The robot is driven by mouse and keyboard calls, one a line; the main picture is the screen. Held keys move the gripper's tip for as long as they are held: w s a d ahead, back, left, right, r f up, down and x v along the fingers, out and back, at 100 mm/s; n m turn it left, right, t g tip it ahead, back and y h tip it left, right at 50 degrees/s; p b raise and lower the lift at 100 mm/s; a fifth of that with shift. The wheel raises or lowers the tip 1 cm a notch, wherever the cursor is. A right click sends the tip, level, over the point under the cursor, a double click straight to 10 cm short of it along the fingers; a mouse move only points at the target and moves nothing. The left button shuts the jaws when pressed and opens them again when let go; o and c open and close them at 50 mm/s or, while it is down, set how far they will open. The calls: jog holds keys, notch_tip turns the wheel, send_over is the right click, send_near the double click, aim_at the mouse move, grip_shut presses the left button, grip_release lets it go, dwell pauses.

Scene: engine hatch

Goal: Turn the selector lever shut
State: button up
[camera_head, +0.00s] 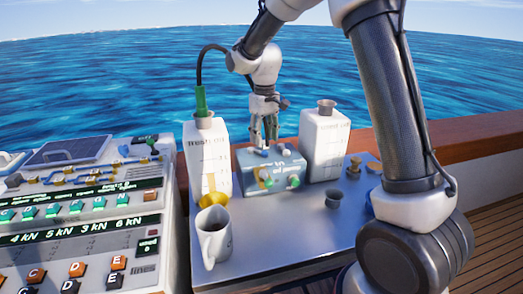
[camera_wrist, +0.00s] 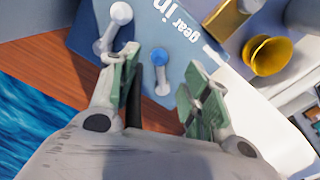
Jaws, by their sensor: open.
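A blue box (camera_head: 268,170) stands on the grey worktop between two white containers. A yellow part and small green-tipped parts show on its front in the head view. In the wrist view its blue top (camera_wrist: 185,25) carries the text "gear in", a white knobbed lever (camera_wrist: 115,20) and a short blue-capped peg (camera_wrist: 161,60). I cannot tell for sure which is the selector lever. My gripper (camera_head: 264,141) points down over the box's top. In the wrist view my gripper (camera_wrist: 163,85) is open, its green-padded fingers apart. A dark bar beside the left finger is partly hidden.
White containers (camera_head: 207,150) (camera_head: 325,147) flank the box closely. A mug (camera_head: 213,238) stands in front on the left. A button console (camera_head: 80,220) fills the left. The worktop's middle front is clear. Water lies beyond the wooden rail.

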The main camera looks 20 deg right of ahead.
aim_at(264, 151)
notch_tip(264, 151, down, 6)
jog(key=shift+r, duration=0.25)
jog(key=c, duration=1)
